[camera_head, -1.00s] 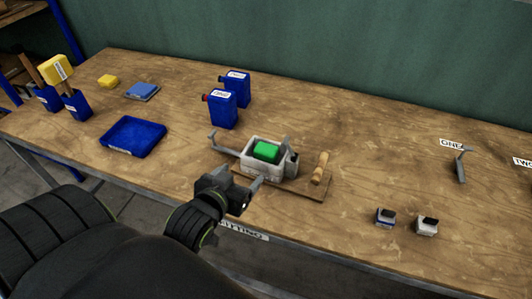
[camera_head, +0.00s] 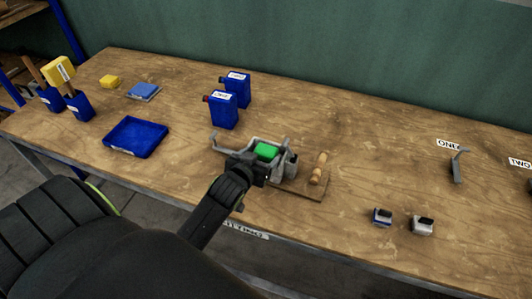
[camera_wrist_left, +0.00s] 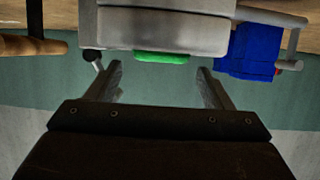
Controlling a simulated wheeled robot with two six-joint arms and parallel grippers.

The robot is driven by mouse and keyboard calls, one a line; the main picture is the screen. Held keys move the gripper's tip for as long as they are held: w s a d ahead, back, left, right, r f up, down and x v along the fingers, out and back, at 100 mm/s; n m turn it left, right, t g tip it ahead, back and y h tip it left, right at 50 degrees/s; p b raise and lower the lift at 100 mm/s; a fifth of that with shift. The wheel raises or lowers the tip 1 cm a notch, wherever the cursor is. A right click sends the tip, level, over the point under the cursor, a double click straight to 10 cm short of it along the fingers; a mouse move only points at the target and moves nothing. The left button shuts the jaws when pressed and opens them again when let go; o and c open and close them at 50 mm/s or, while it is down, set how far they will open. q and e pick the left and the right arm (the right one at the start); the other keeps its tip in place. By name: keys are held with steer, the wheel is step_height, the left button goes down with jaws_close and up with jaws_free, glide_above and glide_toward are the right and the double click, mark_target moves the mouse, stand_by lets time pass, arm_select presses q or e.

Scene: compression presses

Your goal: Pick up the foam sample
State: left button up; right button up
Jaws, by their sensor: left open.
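The green foam sample (camera_head: 267,151) sits in the grey press (camera_head: 290,166) on a wooden base (camera_head: 312,189). In the left wrist view a strip of the foam sample (camera_wrist_left: 162,58) shows at the edge of the grey press (camera_wrist_left: 162,32). My left gripper (camera_head: 262,165) is at the near side of the press, close to the foam, and partly covers the press. In the left wrist view my left gripper (camera_wrist_left: 160,85) has its two fingers spread, with nothing between them. I cannot tell whether a finger touches the press. My right gripper is not in view.
A blue tray (camera_head: 135,137) and blue canisters (camera_head: 222,110) stand left of and behind the press. A wooden handle (camera_head: 319,168) stands on the base. Two small blocks (camera_head: 383,216) and a metal lever (camera_head: 457,166) are to the right.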

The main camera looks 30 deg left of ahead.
mark_target(265, 151)
arm_select(q)
steer(key=shift+p+x, duration=0.45)
steer(key=shift+x, duration=1.7)
steer(key=c, duration=0.7)
